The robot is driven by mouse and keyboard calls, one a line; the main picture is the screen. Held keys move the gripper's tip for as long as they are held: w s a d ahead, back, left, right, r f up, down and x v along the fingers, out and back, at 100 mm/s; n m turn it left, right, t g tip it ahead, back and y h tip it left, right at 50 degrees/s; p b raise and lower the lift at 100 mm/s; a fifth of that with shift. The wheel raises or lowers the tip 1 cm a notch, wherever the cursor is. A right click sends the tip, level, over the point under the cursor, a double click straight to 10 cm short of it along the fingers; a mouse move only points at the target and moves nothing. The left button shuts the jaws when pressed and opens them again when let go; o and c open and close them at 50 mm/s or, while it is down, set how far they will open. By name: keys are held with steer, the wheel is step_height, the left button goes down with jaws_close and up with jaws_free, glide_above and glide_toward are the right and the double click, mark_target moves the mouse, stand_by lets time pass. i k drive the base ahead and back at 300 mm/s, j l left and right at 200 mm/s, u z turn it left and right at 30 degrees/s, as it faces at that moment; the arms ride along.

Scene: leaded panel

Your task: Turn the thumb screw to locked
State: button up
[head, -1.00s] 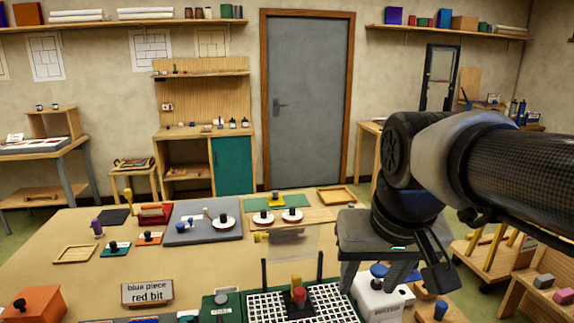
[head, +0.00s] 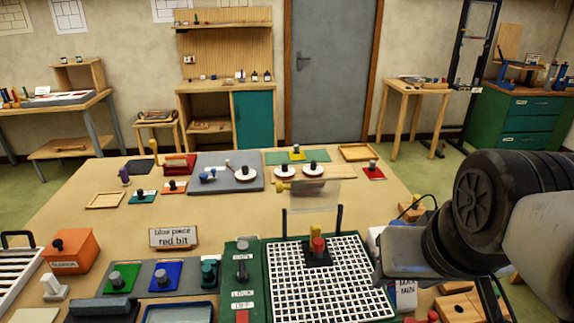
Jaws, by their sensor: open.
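A green strip (head: 256,300) with small white labels stands at the left edge of the white grid in the head view. A black knob (head: 242,248) sits on it; one label seems to read LOCK, but the print is too small to be sure. A yellow knob (head: 281,187) sits at the left of a clear shield (head: 312,194) behind the grid. I cannot tell which knob is the thumb screw, or its turn position.
A blue piece (head: 165,279), a green piece (head: 122,277) and an orange box (head: 70,251) stand at the left.

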mark_target(242, 275)
steer(key=j+u, duration=0.3)
steer(key=j, duration=0.5)
steer(key=u, duration=0.15)
steer(key=k+l+u, duration=0.45)
steer(key=i+j+z, duration=0.1)
steer(key=i, duration=0.15)
